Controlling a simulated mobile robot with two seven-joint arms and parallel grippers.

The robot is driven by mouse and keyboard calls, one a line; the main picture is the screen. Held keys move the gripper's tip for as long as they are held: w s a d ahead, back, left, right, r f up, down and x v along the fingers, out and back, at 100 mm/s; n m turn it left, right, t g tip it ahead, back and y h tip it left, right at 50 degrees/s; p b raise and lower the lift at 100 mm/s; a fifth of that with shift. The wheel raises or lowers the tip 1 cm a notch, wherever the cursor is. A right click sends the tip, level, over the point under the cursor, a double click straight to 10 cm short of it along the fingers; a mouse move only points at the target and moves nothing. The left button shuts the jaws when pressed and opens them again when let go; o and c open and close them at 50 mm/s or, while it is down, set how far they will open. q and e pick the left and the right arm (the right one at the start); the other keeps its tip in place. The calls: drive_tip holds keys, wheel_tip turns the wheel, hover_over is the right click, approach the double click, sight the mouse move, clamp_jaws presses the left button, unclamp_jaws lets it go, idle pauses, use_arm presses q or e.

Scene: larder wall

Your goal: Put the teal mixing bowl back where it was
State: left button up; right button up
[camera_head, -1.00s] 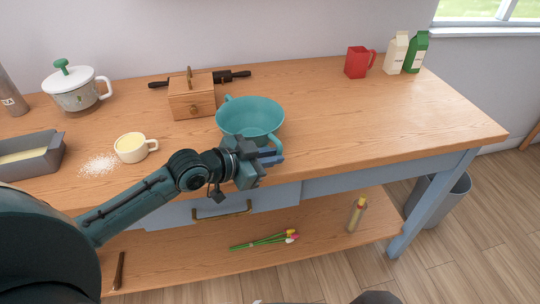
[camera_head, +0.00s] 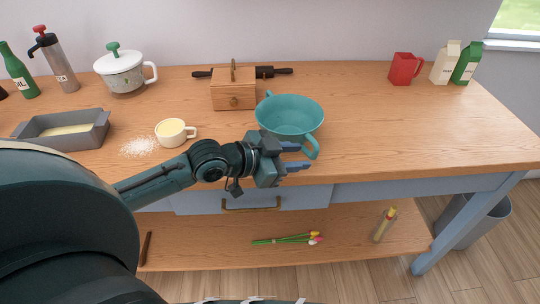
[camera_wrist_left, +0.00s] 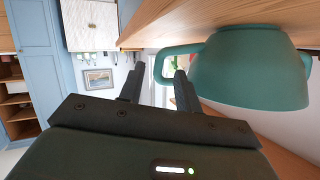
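I cannot tell whether the handle lies between the fingertips. My right gripper is not in view.
A wooden box (camera_head: 233,96) stands behind left of the bowl, with a dark rolling pin (camera_head: 273,71) behind it. A cream cup (camera_head: 172,132) and a loaf tin (camera_head: 68,129) stand left. A red jug (camera_head: 404,68) and cartons stand back right. The worktop right of the bowl is clear.

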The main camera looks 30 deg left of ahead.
use_arm(q)
drive_tip(key=v, duration=0.8)
drive_tip(key=shift+s+a, duration=0.2)
drive_tip(key=shift+s, duration=0.05)
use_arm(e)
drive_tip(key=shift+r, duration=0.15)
